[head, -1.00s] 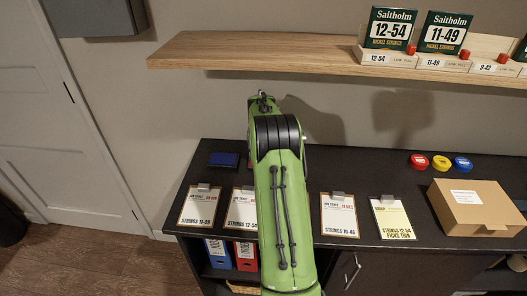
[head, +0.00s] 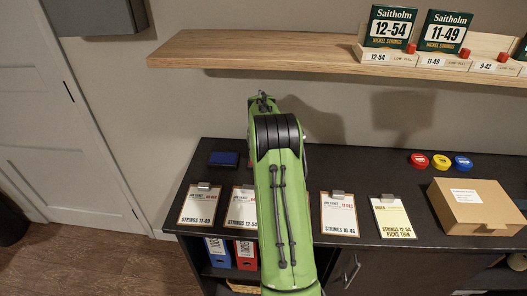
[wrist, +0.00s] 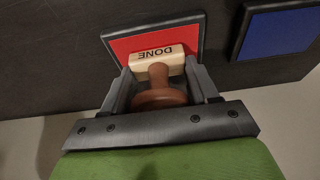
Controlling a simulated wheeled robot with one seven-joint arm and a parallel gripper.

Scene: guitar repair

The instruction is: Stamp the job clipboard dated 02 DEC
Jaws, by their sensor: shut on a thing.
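My gripper (wrist: 157,72) is shut on a wooden stamp (wrist: 158,64) with a brown knob handle and a block marked DONE. The stamp is over a red ink pad (wrist: 126,46) in the wrist view; I cannot tell whether they touch. In the head view my arm hides the gripper, stamp and red pad. Clipboards lie along the counter's front: Strings 11-49 (head: 199,205), Strings 12-54 (head: 241,207), partly behind my arm, and Strings 10-46 (head: 339,214). Their red dates are too small to read.
A blue ink pad (head: 223,159) lies at the back left and in the wrist view (wrist: 277,32). A yellowish order pad (head: 391,216), a cardboard box (head: 474,206) and red, yellow and blue tins (head: 441,162) are to the right. A wooden shelf (head: 250,50) overhangs the counter (head: 370,172).

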